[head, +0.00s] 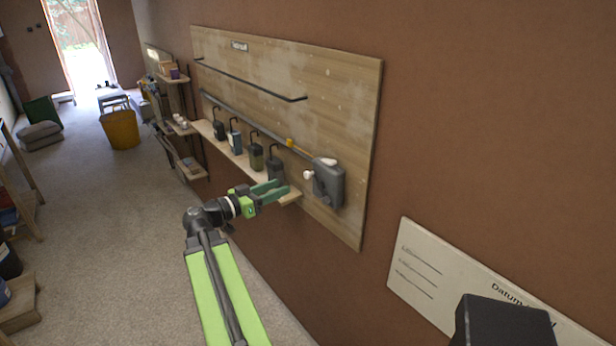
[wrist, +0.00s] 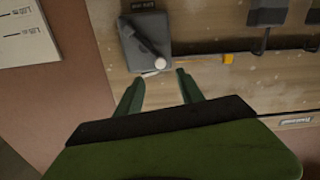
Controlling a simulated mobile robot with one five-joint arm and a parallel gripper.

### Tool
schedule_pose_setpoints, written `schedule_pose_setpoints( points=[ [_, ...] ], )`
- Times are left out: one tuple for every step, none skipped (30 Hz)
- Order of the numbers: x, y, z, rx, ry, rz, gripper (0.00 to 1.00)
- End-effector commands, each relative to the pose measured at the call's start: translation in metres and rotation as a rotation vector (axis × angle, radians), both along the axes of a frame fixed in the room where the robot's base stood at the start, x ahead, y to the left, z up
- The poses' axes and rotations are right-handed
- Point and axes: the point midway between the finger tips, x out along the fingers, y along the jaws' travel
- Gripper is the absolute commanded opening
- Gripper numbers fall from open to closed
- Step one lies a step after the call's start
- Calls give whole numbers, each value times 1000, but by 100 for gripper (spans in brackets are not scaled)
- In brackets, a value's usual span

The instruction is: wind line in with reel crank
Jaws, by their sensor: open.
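The reel (head: 330,183) is a grey box on the right part of a wooden wall board. Its crank ends in a white knob (head: 308,175) on the left side of the box. In the wrist view the reel (wrist: 139,35) is at the top middle, with the dark crank arm across its face and the white knob (wrist: 160,63) at its lower right. My gripper (head: 287,189) is open and empty, left of and slightly below the knob. In the wrist view my gripper (wrist: 159,79) has its two green fingers apart, with the knob just beyond the tips. No contact shows.
The wooden board (head: 345,100) carries a long rail with a yellow piece (head: 290,143). A paper sign (head: 420,270) is on the wall at right. The carpeted floor (head: 110,210) at left is open, with a yellow bucket (head: 121,130) farther back.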

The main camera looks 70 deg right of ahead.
Motion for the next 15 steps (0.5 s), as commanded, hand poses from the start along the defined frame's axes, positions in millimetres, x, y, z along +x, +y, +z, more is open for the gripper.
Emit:
schedule_pose_setpoints(
  points=[
    [-8, -12, 0, 0, 0, -5, 45],
    [-12, -18, 0, 0, 0, -4, 45],
    [-18, -27, 0, 1, 1, -4, 45],
    [-21, -33, 0, 1, 1, -4, 45],
    [-26, -40, 0, 2, 0, -5, 45],
    [-31, -48, 0, 2, 0, -4, 45],
    [-35, -54, 0, 2, 0, -4, 45],
    [-38, -61, 0, 2, 0, -3, 45],
    [-43, -68, 0, 2, 0, -4, 45],
    [-46, -73, 0, 2, 0, -3, 45],
    [-49, -78, 0, 2, 0, -2, 45],
    [-53, -83, 0, 2, 0, -3, 45],
    [-55, -87, 0, 2, 0, -2, 45],
    [-57, -90, 0, 2, 0, -1, 45],
    [-60, -94, 0, 2, 0, -1, 45]
  ],
)
